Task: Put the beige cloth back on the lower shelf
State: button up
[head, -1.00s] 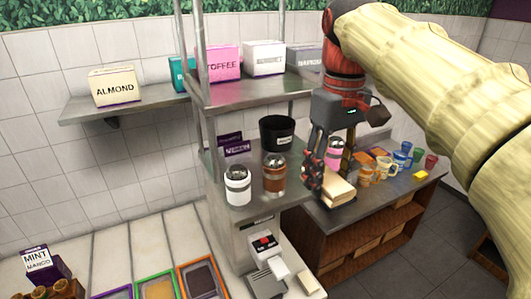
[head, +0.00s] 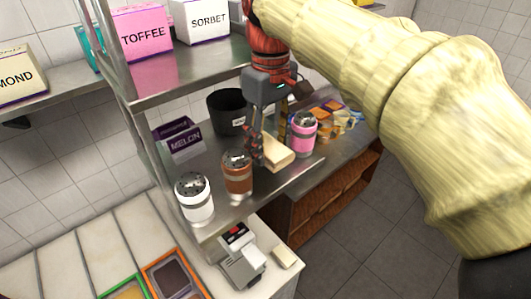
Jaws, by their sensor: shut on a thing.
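The beige cloth (head: 279,154), a folded block, is in my gripper (head: 268,147). My gripper points down with its fingers shut on the cloth; the far finger is partly hidden. The cloth is over the lower shelf (head: 257,195) of the metal rack, between the brown shaker (head: 237,175) and the pink shaker (head: 301,135). I cannot tell whether its underside touches the shelf.
A white shaker (head: 194,201) stands at the shelf's left front, with a black bin (head: 227,111) and a melon box (head: 181,140) behind. The upper shelf (head: 175,75) holds a toffee box (head: 140,32) and a sorbet box (head: 200,18). Bare shelf shows along the front edge.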

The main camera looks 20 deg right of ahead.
aim_at(270, 156)
jog(key=shift+f, duration=1.9)
jog(key=shift+f, duration=0.1)
jog(key=o, duration=1)
notch_tip(270, 156, up, 12)
jog(key=shift+r, duration=0.1)
